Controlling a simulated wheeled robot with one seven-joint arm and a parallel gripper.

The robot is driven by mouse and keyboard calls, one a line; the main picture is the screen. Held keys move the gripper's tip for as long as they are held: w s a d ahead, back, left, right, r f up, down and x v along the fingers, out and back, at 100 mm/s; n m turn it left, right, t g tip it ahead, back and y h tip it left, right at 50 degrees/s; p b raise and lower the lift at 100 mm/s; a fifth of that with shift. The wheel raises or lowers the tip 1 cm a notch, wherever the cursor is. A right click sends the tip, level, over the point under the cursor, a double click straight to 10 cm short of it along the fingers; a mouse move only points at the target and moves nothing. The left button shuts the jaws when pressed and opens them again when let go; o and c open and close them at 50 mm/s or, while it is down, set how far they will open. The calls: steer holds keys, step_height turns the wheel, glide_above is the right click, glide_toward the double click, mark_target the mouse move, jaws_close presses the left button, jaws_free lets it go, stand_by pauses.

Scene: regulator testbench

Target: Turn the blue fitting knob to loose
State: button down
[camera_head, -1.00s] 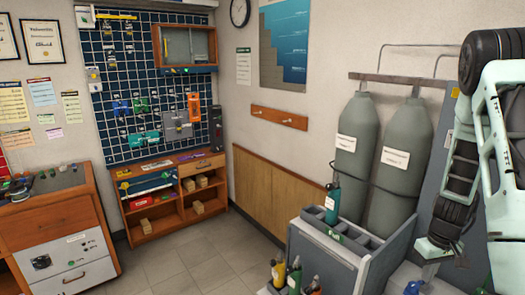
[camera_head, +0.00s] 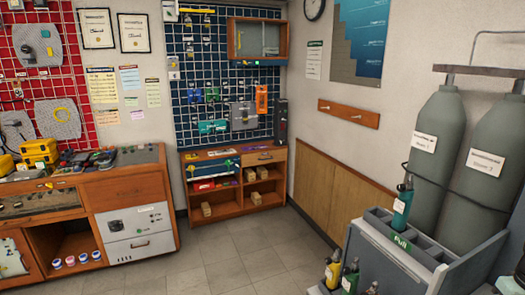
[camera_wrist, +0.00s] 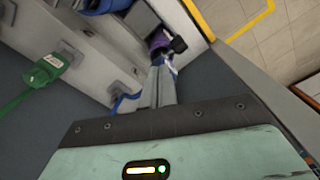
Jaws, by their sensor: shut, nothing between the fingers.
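In the wrist view my gripper (camera_wrist: 163,72) is shut and empty, its narrow fingers pointing up the picture over a grey surface. A purple part (camera_wrist: 159,41) with a black end is just beyond the fingertips; I cannot tell whether they touch. A rounded blue part (camera_wrist: 98,5) is cut off by the top edge. A thin blue piece (camera_wrist: 121,103) shows left of the fingers, partly hidden by my gripper. I cannot tell which blue part is the fitting knob, or its setting. My gripper is out of the head view.
A green tagged part (camera_wrist: 48,70) with a hose lies left in the wrist view. In the head view, two grey cylinders (camera_head: 490,160) stand right, behind a grey bin (camera_head: 395,262) with bottles. A wooden bench (camera_head: 130,195) stands left. The floor (camera_head: 250,250) between is clear.

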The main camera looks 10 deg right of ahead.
steer(key=shift+w+d, duration=0.2)
steer(key=shift+w, duration=0.4)
stand_by(0.8)
steer(key=shift+d+b, duration=0.2)
steer(key=shift+b, duration=0.65)
steer(key=shift+s, duration=0.15)
stand_by(0.5)
step_height(320, 180, up, 6)
steer(key=p, duration=0.4)
steer(key=shift+s, duration=0.35)
steer(key=shift+a, duration=0.1)
